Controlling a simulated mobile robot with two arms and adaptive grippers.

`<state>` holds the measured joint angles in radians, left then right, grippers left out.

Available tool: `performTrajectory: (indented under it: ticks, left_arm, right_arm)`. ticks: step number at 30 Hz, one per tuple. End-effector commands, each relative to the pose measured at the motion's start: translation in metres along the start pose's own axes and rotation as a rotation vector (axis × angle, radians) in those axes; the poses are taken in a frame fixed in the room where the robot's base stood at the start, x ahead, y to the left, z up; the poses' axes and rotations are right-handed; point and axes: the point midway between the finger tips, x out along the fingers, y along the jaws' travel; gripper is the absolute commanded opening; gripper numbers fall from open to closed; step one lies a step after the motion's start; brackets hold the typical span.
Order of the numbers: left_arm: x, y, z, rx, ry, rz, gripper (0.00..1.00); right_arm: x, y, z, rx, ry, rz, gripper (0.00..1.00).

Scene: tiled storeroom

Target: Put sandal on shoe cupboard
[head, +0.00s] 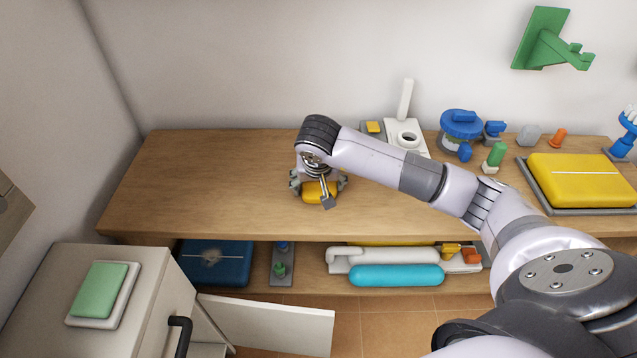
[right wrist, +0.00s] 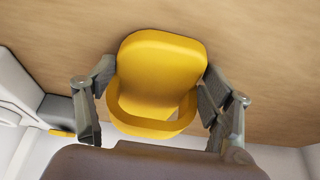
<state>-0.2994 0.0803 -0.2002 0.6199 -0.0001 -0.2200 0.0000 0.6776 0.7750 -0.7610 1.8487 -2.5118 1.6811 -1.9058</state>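The yellow sandal (head: 312,195) is at the wooden top (head: 210,185) of the long low unit, left of the row of objects. In the right wrist view the sandal (right wrist: 162,70) shows a broad flat end and a looped band near the palm. My right gripper (head: 318,186) reaches down over it. In the wrist view its fingers (right wrist: 160,95) flank the sandal closely on both sides; whether they press on it I cannot tell. A white cabinet (head: 60,265) with an open door (head: 270,325) stands at the lower left. My left gripper is out of view.
A green-and-white block (head: 100,292) lies on the cabinet top. A white post device (head: 404,130), a blue valve-like object (head: 461,130) and a yellow case (head: 580,180) stand at the right. The wooden top's left part is clear.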

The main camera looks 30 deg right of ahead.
Motion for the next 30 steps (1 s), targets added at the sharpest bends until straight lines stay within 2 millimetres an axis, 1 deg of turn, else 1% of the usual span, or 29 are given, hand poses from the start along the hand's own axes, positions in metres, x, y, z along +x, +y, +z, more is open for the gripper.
performTrajectory:
  ticks: [1, 9, 20, 21, 23, 26, 30]
  left_arm:
    - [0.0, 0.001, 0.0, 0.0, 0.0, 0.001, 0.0]
    - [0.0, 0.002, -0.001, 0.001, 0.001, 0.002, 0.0]
    - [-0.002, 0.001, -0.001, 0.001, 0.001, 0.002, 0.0]
    - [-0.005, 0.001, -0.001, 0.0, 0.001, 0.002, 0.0]
    - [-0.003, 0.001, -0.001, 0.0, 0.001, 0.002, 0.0]
    - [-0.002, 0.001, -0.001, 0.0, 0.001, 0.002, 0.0]
    - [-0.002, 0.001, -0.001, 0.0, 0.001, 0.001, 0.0]
  right_arm:
    - [0.0, 0.0, 0.0, 0.0, 0.0, 0.0, 0.77]
    - [0.0, 0.0, 0.0, 0.0, 0.0, 0.0, 0.95]
    - [-0.002, 0.0, -0.001, 0.0, -0.001, 0.0, 0.95]
    - [-0.004, 0.0, -0.002, 0.0, -0.001, -0.001, 0.95]
    - [-0.01, -0.001, -0.002, 0.0, 0.002, -0.003, 0.95]
    - [-0.028, -0.001, -0.003, 0.0, 0.005, -0.003, 0.95]
    - [-0.059, -0.001, -0.003, -0.001, 0.006, -0.003, 0.95]
